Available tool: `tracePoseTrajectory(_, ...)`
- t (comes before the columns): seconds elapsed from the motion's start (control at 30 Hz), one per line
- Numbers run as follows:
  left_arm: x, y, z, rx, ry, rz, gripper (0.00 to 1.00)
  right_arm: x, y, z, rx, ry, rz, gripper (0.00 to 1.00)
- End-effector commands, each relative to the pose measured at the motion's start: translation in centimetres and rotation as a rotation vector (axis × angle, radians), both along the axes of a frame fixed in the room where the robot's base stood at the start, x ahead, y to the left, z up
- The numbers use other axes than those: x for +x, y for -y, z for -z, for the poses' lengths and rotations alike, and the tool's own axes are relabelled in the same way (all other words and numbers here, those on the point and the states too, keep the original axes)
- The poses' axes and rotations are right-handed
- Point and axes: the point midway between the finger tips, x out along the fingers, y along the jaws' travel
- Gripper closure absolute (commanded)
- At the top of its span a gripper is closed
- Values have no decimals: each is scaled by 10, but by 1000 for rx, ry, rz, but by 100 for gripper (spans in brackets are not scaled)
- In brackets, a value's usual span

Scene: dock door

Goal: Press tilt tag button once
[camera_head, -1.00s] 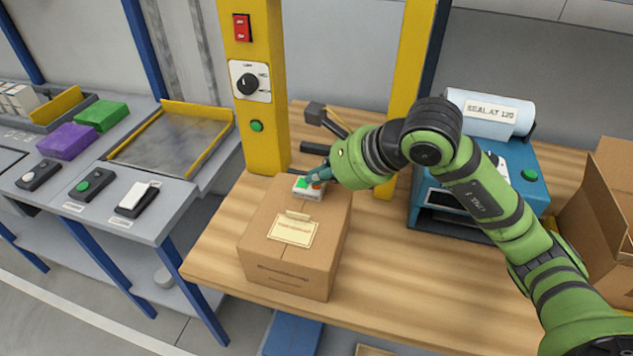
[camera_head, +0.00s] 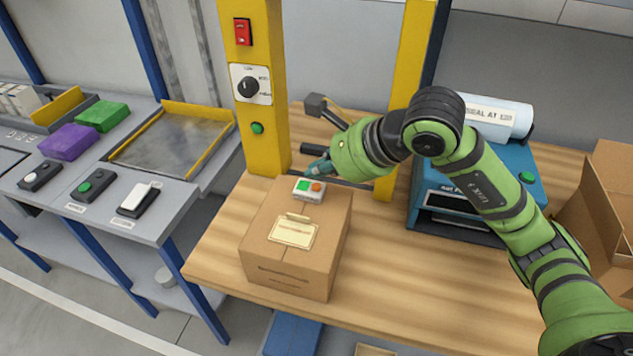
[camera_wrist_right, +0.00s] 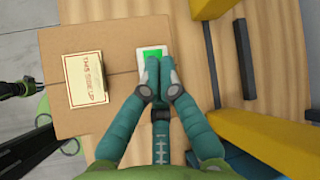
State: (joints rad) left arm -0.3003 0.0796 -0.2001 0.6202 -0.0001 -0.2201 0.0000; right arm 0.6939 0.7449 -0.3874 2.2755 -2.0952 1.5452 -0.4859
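The tilt tag (camera_head: 309,189) is a small white block on the top of a closed cardboard box (camera_head: 285,262), near its back edge. It has a green patch on the left and an orange round button (camera_head: 317,187) on the right. My right gripper (camera_head: 314,168) is just behind and above the tag, apart from the button in the head view. In the right wrist view, its teal fingers (camera_wrist_right: 158,66) are together with nothing seen between them. They cover part of the tag (camera_wrist_right: 152,50), hiding the button.
Yellow posts (camera_head: 263,90) stand behind the box, with a red switch, a dial and a green button. A blue sealing machine (camera_head: 470,190) and an open carton (camera_head: 610,210) stand to the right. The wooden table (camera_head: 380,270) is clear in front of the machine.

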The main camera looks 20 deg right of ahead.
Motion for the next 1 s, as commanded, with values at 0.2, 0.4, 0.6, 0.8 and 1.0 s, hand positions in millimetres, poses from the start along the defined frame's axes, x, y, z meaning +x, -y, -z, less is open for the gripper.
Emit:
tracePoseTrajectory(0.2,0,0,-17,0,0,0,70,0,0,-26,-1,1,2,100)
tracePoseTrajectory(0.4,0,0,-28,0,0,0,70,0,0,-44,0,1,1,100)
tracePoseTrajectory(0.6,0,0,-27,0,0,0,70,0,0,-44,0,-1,1,100)
tracePoseTrajectory(0.8,0,0,-27,0,0,0,70,0,0,-44,1,0,1,100)
tracePoseTrajectory(1.0,0,0,-27,0,0,0,70,0,0,-44,1,0,1,100)
